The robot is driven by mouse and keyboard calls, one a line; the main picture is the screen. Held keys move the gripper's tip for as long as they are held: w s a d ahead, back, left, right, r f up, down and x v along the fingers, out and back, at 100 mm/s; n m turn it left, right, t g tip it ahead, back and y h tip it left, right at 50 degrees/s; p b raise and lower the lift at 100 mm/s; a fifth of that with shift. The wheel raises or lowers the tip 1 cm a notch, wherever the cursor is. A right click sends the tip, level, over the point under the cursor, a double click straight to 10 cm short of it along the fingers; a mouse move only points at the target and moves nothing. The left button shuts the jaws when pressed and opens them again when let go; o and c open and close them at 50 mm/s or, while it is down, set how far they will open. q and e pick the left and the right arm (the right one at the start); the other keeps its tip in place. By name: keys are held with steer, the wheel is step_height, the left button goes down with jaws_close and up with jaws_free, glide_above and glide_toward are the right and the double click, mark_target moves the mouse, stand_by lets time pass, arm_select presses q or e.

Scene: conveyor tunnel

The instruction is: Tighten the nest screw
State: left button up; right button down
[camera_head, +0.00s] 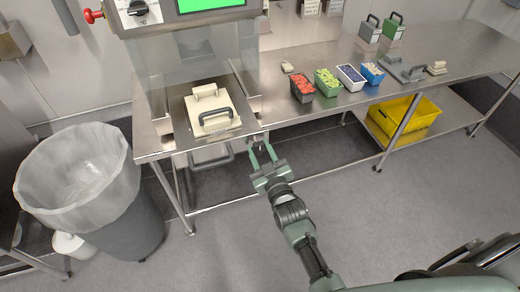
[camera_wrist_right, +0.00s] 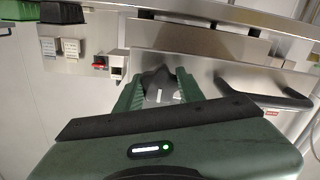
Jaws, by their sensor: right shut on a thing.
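The nest screw shows as a dark knob (camera_wrist_right: 157,82) between the fingers of my right gripper in the right wrist view. My right gripper (camera_head: 262,153) is at the front edge of the steel table, just right of the machine's opening, with its fingers shut on the knob. It also shows in the right wrist view (camera_wrist_right: 158,92). The fingers hide the sides of the knob. A cream block with handles (camera_head: 213,112) sits in the machine bay, left of and behind the gripper. My left gripper is not in view.
Bins of red (camera_head: 302,87), green (camera_head: 328,82), white-blue (camera_head: 351,77) and blue (camera_head: 372,73) parts stand along the table. A grey handle (camera_head: 212,161) hangs below the table edge. A lined waste bin (camera_head: 75,180) stands at left. A yellow crate (camera_head: 405,117) is on the lower shelf.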

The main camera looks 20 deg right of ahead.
steer(key=shift+f, duration=0.1)
steer(key=c, duration=0.9)
jaws_free()
steer(key=shift+s+d+b, duration=0.15)
steer(key=shift+s+b, duration=0.25)
steer(key=shift+s, duration=3.55)
